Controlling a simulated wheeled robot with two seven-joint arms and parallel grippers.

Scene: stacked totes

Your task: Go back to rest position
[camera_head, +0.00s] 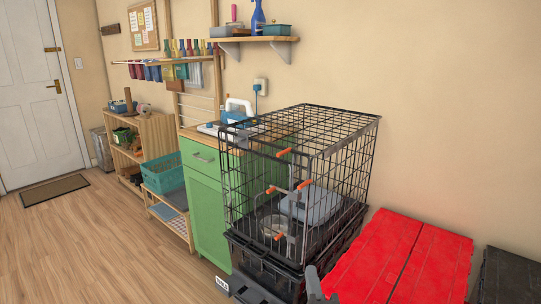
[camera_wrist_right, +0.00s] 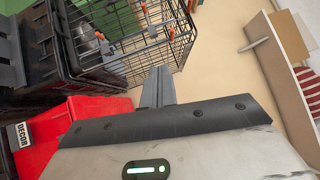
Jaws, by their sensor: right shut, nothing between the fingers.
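My right gripper (camera_head: 314,284) shows at the bottom edge of the head view, in front of the wire cage and left of the red tote lid. In the right wrist view its grey fingers (camera_wrist_right: 158,88) are together with nothing between them. The black wire cage (camera_head: 298,165) stands on stacked dark totes (camera_head: 262,272), and a metal bowl and a grey cushion are inside it. The gripper looks apart from the cage, though the exact gap is hard to tell. My left gripper is not in view.
A red tote (camera_head: 400,262) stands right of the cage, with a dark tote (camera_head: 508,275) beyond it. A green cabinet (camera_head: 205,215) and a shelf with a teal basket (camera_head: 163,172) are on the left. The wooden floor (camera_head: 90,245) at left is clear.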

